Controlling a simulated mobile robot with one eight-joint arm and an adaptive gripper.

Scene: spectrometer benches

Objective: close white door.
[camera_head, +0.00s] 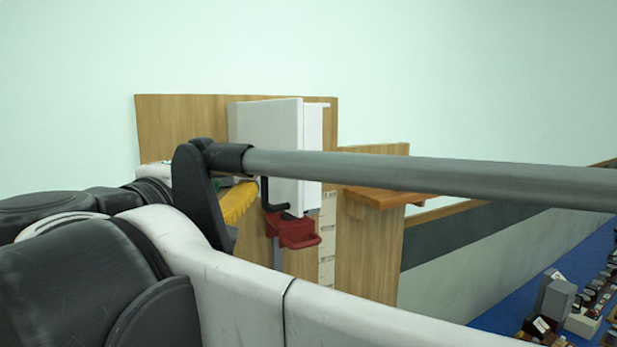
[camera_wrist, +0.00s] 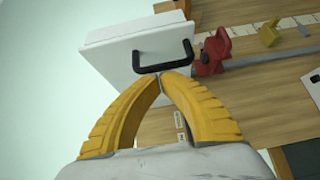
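The white door (camera_head: 265,125) is a thick white panel standing out in front of a wooden back panel. It also shows in the wrist view (camera_wrist: 115,50), with a black bar handle (camera_wrist: 165,68) near its lower right corner. The handle shows at the door's lower edge in the head view (camera_head: 272,207). My gripper (camera_wrist: 160,75) has two yellow ribbed fingers with their tips together at the handle's bar. I cannot tell whether the tips touch the bar. In the head view my gripper (camera_head: 240,202) is partly hidden by my arm.
A red clamp-like part (camera_head: 295,232) sits just below the door, and beside the handle in the wrist view (camera_wrist: 213,50). A small yellow part (camera_wrist: 268,34) lies farther right along a rail. A wooden ledge (camera_head: 380,196) stands right of the door.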

